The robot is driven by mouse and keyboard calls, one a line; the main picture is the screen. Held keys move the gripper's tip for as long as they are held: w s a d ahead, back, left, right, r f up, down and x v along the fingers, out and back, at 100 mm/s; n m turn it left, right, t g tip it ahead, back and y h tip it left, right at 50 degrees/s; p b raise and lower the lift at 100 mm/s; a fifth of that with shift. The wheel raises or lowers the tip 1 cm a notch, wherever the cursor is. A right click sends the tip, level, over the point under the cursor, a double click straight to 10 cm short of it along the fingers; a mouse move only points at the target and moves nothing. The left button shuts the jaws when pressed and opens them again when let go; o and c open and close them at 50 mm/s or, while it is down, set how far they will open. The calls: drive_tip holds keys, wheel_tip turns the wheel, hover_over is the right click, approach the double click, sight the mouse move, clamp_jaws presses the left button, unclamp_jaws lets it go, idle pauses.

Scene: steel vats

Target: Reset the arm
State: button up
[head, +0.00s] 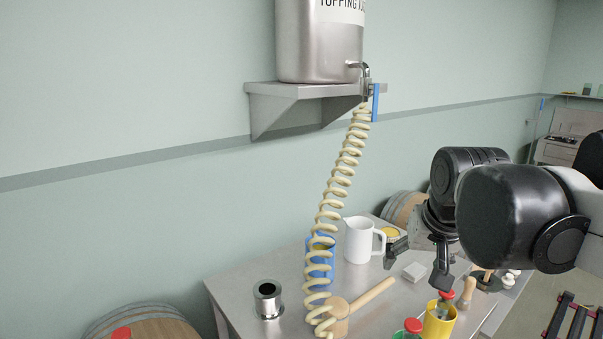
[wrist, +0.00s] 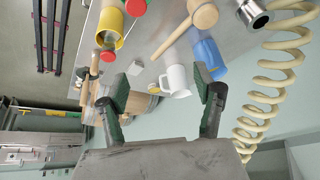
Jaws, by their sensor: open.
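My black and grey arm reaches in from the right in the head view, with my gripper (head: 419,262) above the right part of the steel table (head: 240,295). In the wrist view my gripper (wrist: 163,88) has its two green-padded fingers spread apart. Nothing is held between them. A white jug (wrist: 176,79) shows beyond the gap between the fingers, apart from them. The same white jug (head: 359,241) stands upright on the table, left of my gripper in the head view.
A coiled cream hose (head: 335,190) hangs from the steel vat (head: 318,45) on a wall shelf (head: 290,91). The table holds a wooden mallet (head: 372,295), a blue container (head: 321,268), a steel cylinder (head: 267,298) and a yellow cup (head: 438,324). Barrels stand near the wall.

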drive_tip(key=s+f+n+t+b, duration=0.1)
drive_tip(key=s+f+b, duration=0.1)
drive_tip(key=s+f, duration=0.8)
drive_tip(key=s, duration=0.2)
drive_tip(key=shift+s+a+t, duration=0.3)
drive_tip(key=shift+a+t, duration=0.1)
